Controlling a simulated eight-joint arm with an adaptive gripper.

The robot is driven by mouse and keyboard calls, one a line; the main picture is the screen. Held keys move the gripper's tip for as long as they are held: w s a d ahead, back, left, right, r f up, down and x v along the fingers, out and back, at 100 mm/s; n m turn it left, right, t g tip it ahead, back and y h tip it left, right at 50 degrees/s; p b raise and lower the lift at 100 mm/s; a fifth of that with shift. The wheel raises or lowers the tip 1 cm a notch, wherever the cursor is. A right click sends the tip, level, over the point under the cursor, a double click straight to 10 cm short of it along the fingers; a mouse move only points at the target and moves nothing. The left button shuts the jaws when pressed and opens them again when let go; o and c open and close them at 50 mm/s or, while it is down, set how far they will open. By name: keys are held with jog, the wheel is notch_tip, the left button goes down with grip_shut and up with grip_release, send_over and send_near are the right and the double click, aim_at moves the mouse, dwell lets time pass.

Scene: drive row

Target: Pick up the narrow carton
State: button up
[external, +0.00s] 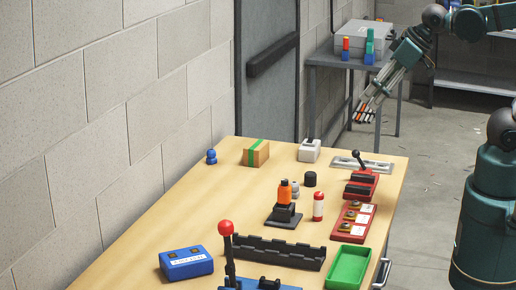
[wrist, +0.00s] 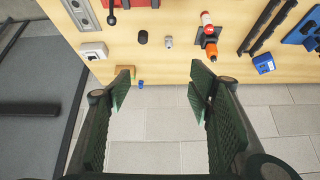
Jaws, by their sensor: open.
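The narrow carton (external: 256,153) is a small brown box with a green band, standing at the far left end of the wooden table. In the wrist view the carton (wrist: 126,70) shows small near the table edge, partly hidden behind my left finger. My gripper (external: 366,112) is open and empty, high up and to the right of the carton in the external view. In the wrist view my gripper (wrist: 160,88) has its fingers spread wide, with nothing between them but the table edge and the wall beyond.
A small blue object (external: 211,156) stands left of the carton. A white switch box (external: 309,150) stands to its right. An orange bottle-like item (external: 285,192), a red-and-white cylinder (external: 318,206) and a green tray (external: 348,266) are nearer. Bare table (external: 200,215) lies in front of the carton.

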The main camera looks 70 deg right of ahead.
jog(key=w+d+r+m+g, duration=0.1)
jog(key=w+d+m, duration=0.15)
jog(key=w, duration=0.35)
jog(key=w+d+r+m+g, duration=0.1)
jog(key=w+m, duration=0.2)
jog(key=w, duration=0.3)
jog(key=m+g+h, duration=0.2)
jog(key=m+g, duration=0.3)
jog(key=m, duration=0.7)
send_over(257, 145)
jog(key=a, duration=0.1)
notch_tip(257, 145, down, 23)
jog(key=shift+s+r+p, duration=0.1)
jog(key=shift+s+p, duration=0.05)
jog(key=shift+p, duration=0.2)
jog(key=shift+w+d+f+m, duration=0.25)
jog(key=shift+f+m, duration=0.1)
jog(key=shift+f, duration=0.2)
jog(key=shift+d+f, duration=0.1)
jog(key=shift+f, duration=1.2)
